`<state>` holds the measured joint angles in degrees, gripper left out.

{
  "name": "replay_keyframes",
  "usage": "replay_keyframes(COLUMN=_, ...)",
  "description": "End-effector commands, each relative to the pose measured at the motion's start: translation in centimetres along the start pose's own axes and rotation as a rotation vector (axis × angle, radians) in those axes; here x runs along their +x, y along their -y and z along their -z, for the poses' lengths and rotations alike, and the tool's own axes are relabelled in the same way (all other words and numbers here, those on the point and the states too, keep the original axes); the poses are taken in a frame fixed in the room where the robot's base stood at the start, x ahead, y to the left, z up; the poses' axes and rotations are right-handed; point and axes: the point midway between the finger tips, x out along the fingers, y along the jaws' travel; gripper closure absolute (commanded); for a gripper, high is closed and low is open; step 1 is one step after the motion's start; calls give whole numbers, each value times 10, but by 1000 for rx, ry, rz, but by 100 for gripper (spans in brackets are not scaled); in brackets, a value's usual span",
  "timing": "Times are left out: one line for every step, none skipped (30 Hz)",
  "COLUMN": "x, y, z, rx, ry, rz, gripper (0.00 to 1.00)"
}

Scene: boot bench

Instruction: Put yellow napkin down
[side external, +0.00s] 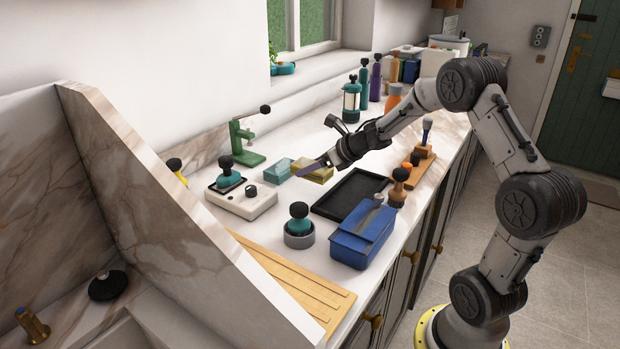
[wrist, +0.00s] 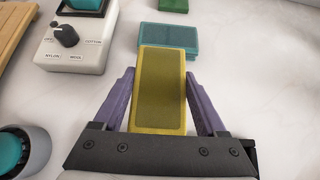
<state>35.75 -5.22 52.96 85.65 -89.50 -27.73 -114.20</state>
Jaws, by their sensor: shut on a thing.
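The yellow napkin (wrist: 160,92) looks like a flat, yellow, block-like piece with a darker textured top face. In the wrist view it lies lengthwise between the two purple fingers of my gripper (wrist: 158,82), which are shut on its sides. In the side view the yellow napkin (side external: 325,174) shows at the fingertips of my gripper (side external: 312,169), low over the marble counter and partly hidden by the fingers. I cannot tell whether it touches the counter. A similar teal block (side external: 278,170) lies just beyond it; in the wrist view the teal block (wrist: 168,40) borders the napkin's far end.
A white device with a knob (side external: 240,199) stands to the left, with a green stand (side external: 246,152) behind it. A black tray (side external: 352,194) and a blue box (side external: 362,236) are on the near right. A grey round holder (side external: 299,239) stands in front. Bare marble lies right of the napkin in the wrist view.

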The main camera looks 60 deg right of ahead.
Motion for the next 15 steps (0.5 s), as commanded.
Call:
replay_keyframes(x=3, y=1, z=1, rx=1, ry=0, rz=0, gripper=80)
replay_keyframes(x=5, y=1, z=1, rx=1, ry=0, rz=0, gripper=80)
replay_keyframes(x=10, y=2, z=3, rx=2, ry=-1, rz=-1, gripper=80)
replay_keyframes(x=14, y=3, z=5, rx=1, ry=-2, rz=-2, gripper=80)
replay_keyframes(x=18, y=4, z=7, rx=1, ry=-2, rz=-1, gripper=80)
replay_keyframes(x=21, y=3, z=13, rx=3, ry=-3, rz=-2, gripper=80)
replay_keyframes(x=23, y=4, z=16, rx=3, ry=-2, rz=-2, gripper=80)
replay_keyframes(x=26, y=4, z=19, rx=2, ry=-2, rz=-1, gripper=80)
replay_keyframes(x=28, y=4, z=23, rx=3, ry=-1, rz=-1, gripper=80)
replay_keyframes(x=30, y=4, z=25, rx=2, ry=-1, rz=-1, gripper=80)
replay_keyframes(x=31, y=4, z=26, rx=1, ry=0, rz=0, gripper=80)
replay_keyframes(x=32, y=4, z=27, rx=1, ry=0, rz=0, gripper=80)
replay_keyframes(x=32, y=4, z=28, rx=1, ry=1, rz=1, gripper=80)
replay_keyframes(x=32, y=4, z=28, rx=1, ry=1, rz=1, gripper=80)
replay_keyframes(x=32, y=4, z=28, rx=1, ry=1, rz=1, gripper=80)
